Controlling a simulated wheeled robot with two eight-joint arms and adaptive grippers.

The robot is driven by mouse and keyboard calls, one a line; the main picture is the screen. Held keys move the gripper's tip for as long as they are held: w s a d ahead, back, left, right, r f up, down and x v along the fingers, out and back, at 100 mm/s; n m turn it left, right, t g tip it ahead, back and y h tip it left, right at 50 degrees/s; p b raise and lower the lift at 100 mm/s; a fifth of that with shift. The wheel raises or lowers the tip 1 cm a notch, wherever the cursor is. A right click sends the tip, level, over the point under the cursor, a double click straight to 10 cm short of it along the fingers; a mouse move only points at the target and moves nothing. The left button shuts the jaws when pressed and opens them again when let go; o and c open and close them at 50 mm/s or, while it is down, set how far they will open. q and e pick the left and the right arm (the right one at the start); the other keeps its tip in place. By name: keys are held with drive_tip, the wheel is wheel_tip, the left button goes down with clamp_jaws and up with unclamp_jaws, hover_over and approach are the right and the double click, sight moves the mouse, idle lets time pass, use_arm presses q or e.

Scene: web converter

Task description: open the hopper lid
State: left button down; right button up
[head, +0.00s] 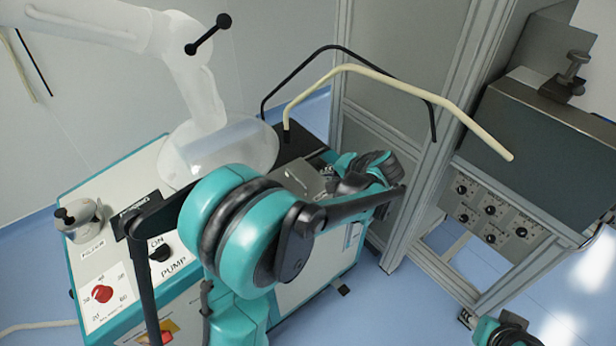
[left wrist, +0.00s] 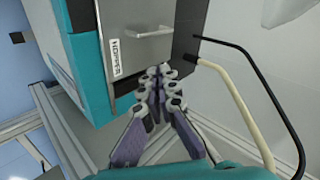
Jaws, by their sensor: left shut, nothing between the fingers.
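The hopper lid (left wrist: 140,62) is a grey metal panel marked HOPPER, with a bar handle (left wrist: 153,34) across it. It looks closed, lying flat on the machine. In the head view the lid (head: 300,177) shows partly, behind my left arm. My left gripper (left wrist: 164,72) is shut and empty, its fingertips together near the lid's edge, below the handle in the wrist picture and apart from it. In the head view the left gripper (head: 338,183) is beside the lid, partly hidden by the arm. My right gripper is not visible.
The teal and white machine (head: 105,225) carries a pump panel and knobs. A black hose (head: 292,72) and a cream hose (head: 385,78) arch over the right side. A metal frame (head: 425,190) stands close on the right.

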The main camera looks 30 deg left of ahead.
use_arm(q)
drive_tip(key=w+f+y, duration=0.2)
drive_tip(key=f, duration=0.1)
drive_tip(key=w+f+n+g+y+p, duration=0.1)
drive_tip(key=w+f+y, duration=0.2)
drive_tip(key=f, duration=0.1)
drive_tip(key=w+d+f+y+p, duration=0.1)
drive_tip(key=w+f+y, duration=0.2)
drive_tip(key=f, duration=0.1)
drive_tip(key=shift+n+g, duration=0.3)
drive_tip(key=shift+n, duration=0.1)
drive_tip(key=shift+s+d+f+y, duration=0.1)
drive_tip(key=shift+s+f+y, duration=0.05)
drive_tip(key=shift+f+y, duration=0.2)
drive_tip(key=a+b, duration=0.1)
drive_tip(key=a, duration=0.2)
drive_tip(key=w+a, duration=0.1)
drive_tip(key=a, duration=0.2)
drive_tip(key=a+f+b, duration=0.1)
drive_tip(key=a, duration=0.2)
drive_tip(key=shift+w+a+b, duration=0.2)
drive_tip(key=shift+a+b, duration=0.15)
drive_tip(key=shift+s+a+f+b, duration=0.1)
drive_tip(key=shift+s+a+b, duration=0.3)
drive_tip(key=shift+s, duration=0.5)
drive_tip(key=shift+s+a+f+b, duration=0.1)
drive_tip(key=shift+s+a+b, duration=0.25)
drive_tip(key=shift+s, duration=0.55)
drive_tip(key=shift+a, duration=0.1)
